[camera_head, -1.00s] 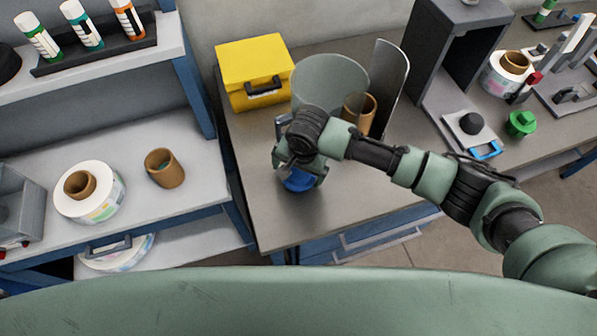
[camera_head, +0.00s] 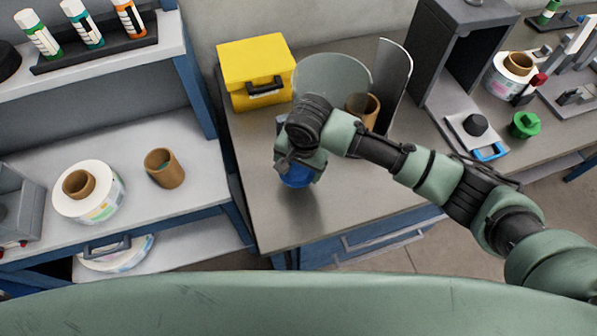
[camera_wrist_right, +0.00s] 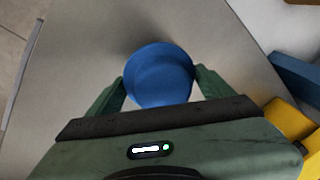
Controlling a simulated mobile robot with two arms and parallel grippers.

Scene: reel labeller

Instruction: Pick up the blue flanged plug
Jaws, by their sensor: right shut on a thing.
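The blue flanged plug (camera_head: 296,176) is at the right gripper, over the left part of the grey workbench (camera_head: 290,222). My right gripper (camera_head: 297,180) points down, its arm coming in from the right. In the right wrist view the plug (camera_wrist_right: 160,75) sits between the two green fingers of the right gripper (camera_wrist_right: 161,88), which are shut on its sides. Its round blue top faces the camera. Whether its underside touches the bench is hidden. My left gripper is not in view.
A yellow case (camera_head: 256,70) stands behind the gripper. A clear curved guard (camera_head: 332,82) and a brown cardboard core (camera_head: 364,110) are close behind the arm. A green flanged plug (camera_head: 525,125) lies at right. The bench's front left is clear.

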